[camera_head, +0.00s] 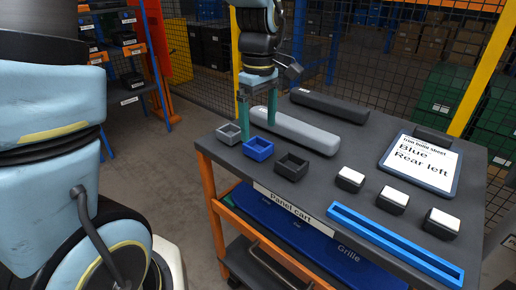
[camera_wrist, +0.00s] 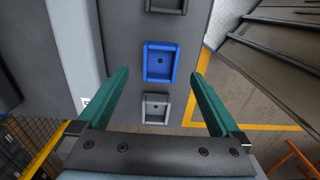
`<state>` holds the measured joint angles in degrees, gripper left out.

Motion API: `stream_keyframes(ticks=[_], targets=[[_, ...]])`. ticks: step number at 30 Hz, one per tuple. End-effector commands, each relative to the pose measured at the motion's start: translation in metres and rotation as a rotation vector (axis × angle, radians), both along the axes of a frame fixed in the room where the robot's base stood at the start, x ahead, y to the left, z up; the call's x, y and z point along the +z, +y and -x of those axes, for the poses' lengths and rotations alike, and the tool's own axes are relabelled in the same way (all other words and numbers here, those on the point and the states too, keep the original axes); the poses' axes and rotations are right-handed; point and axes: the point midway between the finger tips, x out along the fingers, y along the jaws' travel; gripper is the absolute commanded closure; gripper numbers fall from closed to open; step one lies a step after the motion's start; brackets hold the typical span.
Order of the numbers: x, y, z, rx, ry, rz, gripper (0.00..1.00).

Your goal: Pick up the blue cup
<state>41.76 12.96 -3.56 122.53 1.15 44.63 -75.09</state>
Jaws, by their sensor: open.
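The blue cup (camera_head: 258,149) is a small square open-topped cup on the dark top of the panel cart (camera_head: 330,182). It stands between a light grey cup (camera_head: 229,134) and a dark grey cup (camera_head: 291,166). My gripper (camera_head: 257,124) points down over this end of the cart, its two green fingers apart and empty. In the wrist view the blue cup (camera_wrist: 159,62) shows in the gap between the fingertips (camera_wrist: 160,75), narrower than the gap. The fingers look above the cup, not touching it; the exact height is hard to tell.
A long light grey bar (camera_head: 295,131) lies close behind the cups, with a dark bar (camera_head: 329,105) farther back. Several white-topped dark blocks, a blue channel (camera_head: 390,245) and a sheet (camera_head: 421,163) reading "Blue Rear left" lie to the right. Mesh fencing stands behind.

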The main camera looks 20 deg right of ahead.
Motion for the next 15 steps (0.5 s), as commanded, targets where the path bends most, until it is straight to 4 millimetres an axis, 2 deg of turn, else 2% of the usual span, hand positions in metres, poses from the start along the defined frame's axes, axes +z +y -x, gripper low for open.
stream_keyframes(ticks=[7,15], targets=[[-0.018,0.001,0.000,0.001,0.002,-0.002,0.00],[-0.055,0.001,-0.001,0.000,0.001,0.000,0.00]])
